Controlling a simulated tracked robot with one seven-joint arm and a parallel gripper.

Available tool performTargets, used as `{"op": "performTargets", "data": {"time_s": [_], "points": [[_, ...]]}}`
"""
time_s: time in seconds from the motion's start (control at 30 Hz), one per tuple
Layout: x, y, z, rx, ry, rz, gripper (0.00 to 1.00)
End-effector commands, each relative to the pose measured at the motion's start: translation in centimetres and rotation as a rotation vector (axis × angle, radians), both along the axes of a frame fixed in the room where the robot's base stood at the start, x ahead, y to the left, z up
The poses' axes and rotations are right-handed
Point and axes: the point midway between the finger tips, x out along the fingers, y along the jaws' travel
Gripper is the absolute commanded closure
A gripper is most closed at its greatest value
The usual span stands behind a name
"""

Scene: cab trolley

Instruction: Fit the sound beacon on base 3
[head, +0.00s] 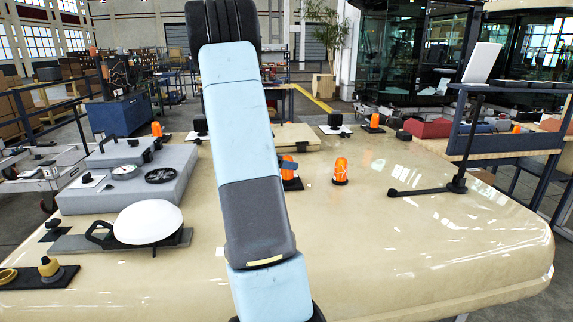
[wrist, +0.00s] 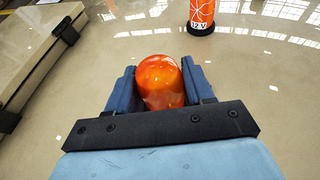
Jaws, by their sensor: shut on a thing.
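My gripper (wrist: 159,70) is shut on an orange domed beacon (wrist: 160,84) in the wrist view. One blue finger is on each side of it, and its lower part is hidden. Another orange beacon (wrist: 201,12), marked 12 V, stands on the glossy tan surface ahead and to the right. In the head view my arm hides most of the gripper. An orange beacon (head: 288,160) shows partly beside my arm above a dark base (head: 293,184); I cannot tell whether it is the held one. An upright orange beacon (head: 340,171) stands to its right. I can read no base number.
More orange beacons stand at the back (head: 374,120) and back left (head: 156,129). A grey block (head: 130,185) and a white dome (head: 147,222) are on the left. A black jointed stand (head: 430,191) is on the right. The tan roof (head: 400,255) is clear at front right.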

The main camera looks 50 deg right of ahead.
Motion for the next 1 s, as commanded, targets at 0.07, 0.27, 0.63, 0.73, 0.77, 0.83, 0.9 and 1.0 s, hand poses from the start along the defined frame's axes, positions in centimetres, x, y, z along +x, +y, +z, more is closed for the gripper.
{"op": "performTargets", "data": {"time_s": [0.07,0.27,0.63,0.73,0.77,0.83,0.9,1.0], "points": [[0.0,0.0,0.0,0.000,0.000,0.001,0.84],[0.0,0.0,0.0,0.000,0.000,0.001,0.37],[0.0,0.0,0.0,0.000,0.000,0.000,0.18],[0.1,0.1,0.0,0.000,0.000,0.001,0.18],[0.1,0.2,0.1,0.000,0.000,0.001,0.18],[0.3,0.6,0.3,0.000,0.000,0.002,0.18],[0.6,1.4,0.6,0.000,-0.001,0.004,0.18],[1.0,2.8,1.2,-0.001,-0.003,0.004,0.18]]}}
